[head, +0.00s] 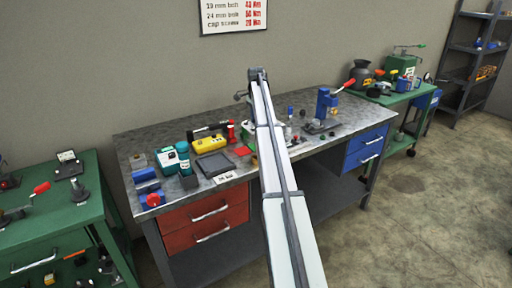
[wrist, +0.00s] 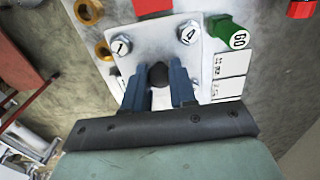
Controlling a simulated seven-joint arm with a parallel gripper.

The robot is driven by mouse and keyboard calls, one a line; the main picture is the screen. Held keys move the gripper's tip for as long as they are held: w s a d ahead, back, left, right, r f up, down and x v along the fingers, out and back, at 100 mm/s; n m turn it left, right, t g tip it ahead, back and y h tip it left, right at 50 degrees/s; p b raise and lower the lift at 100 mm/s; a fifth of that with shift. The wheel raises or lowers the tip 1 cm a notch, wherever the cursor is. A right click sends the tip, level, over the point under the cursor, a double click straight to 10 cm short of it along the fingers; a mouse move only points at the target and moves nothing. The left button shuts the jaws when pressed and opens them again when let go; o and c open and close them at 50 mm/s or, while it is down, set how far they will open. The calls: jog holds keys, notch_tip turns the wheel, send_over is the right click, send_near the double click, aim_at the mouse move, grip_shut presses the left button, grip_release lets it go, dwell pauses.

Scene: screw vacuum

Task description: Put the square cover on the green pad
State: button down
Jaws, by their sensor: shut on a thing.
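In the wrist view, a square silver cover plate (wrist: 150,47) with numbered bolts near two of its corners lies below my gripper. A dark round knob (wrist: 157,74) stands on the cover. My gripper (wrist: 159,80) has its two blue fingers on either side of this knob and is shut on it. The near part of the cover is hidden by the fingers and gripper body. I cannot make out a green pad in either view. In the head view my arm hides my gripper and the cover.
Around the cover are brass fittings (wrist: 88,10), a green knob (wrist: 230,35) marked 60 and white labels. On the metal workbench (head: 140,140) stand a yellow case (head: 209,144), a dark tray (head: 214,164) and a blue press (head: 326,105). A green bench stands at the left.

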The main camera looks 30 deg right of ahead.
jog(key=shift+f, duration=4.95)
jog(key=shift+f, duration=0.15)
jog(key=c, duration=0.9)
grip_release()
notch_tip(320, 180, up, 12)
jog(key=shift+r, duration=0.15)
